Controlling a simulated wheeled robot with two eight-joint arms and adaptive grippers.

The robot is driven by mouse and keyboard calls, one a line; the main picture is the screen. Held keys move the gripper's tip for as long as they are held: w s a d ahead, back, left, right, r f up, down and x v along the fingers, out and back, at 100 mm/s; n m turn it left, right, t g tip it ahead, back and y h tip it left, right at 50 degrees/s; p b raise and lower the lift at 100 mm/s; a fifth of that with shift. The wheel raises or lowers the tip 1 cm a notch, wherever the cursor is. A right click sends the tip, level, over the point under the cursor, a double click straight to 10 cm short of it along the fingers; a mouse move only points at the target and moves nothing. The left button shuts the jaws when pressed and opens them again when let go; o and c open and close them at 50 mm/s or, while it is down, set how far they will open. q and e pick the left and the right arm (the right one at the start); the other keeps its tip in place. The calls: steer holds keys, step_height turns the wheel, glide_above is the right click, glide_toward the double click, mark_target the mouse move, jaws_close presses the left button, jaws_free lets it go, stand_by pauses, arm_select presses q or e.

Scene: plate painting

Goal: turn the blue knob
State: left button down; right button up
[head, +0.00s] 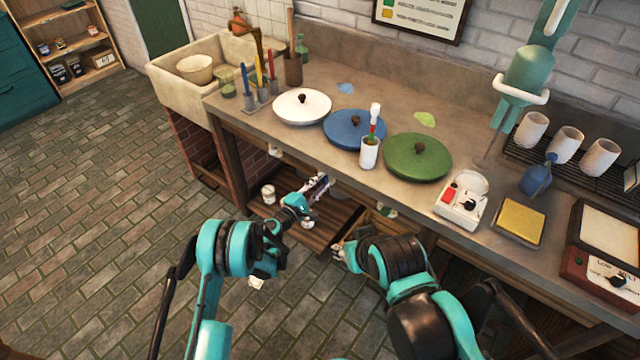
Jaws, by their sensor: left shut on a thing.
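The blue disc (355,130) with a brown top knob lies on the bench between the white disc (302,107) and the green disc (416,158). My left gripper (318,188) is at the bench's front edge, below the blue disc. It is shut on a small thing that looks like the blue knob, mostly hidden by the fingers. Small fittings show under the same edge, a white one (275,152) to the left and a greenish one (387,211) to the right. My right gripper (340,250) is lower, in front of the bench; its jaws are too small to read.
A white cup (369,152) with a brush stands at the bench edge near the blue disc. A white device (461,205) with a red button and a yellow pad (520,221) are to the right. A wooden lower shelf (300,229) is under the bench. Tiled floor is clear at left.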

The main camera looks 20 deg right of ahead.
arm_select(q)
steer(key=shift+n, duration=0.4)
steer(key=c, duration=1.3)
jaws_free()
steer(key=shift+o, duration=0.2)
